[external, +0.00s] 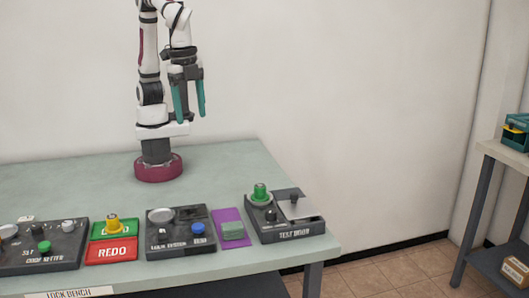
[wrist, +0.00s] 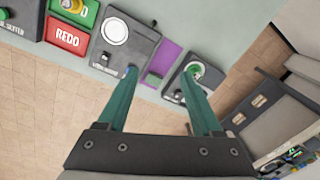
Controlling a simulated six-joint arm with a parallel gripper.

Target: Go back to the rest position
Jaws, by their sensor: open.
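My gripper (external: 188,103) hangs with its two teal fingers pointing down, apart and empty, above the pale green table (external: 205,170). The arm is folded up over its dark red base. In the wrist view the two fingers of my gripper (wrist: 168,84) are spread, with nothing between them. They overlap the view of the panels but are not seen touching any of them.
Along the table's front lie a black button panel (external: 50,255), a green and red REDO board (external: 112,252), a panel with a blue button (external: 181,242), a purple mat (external: 232,240) with a grey-green block, and a test board (external: 290,225). A side bench (external: 505,155) stands right.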

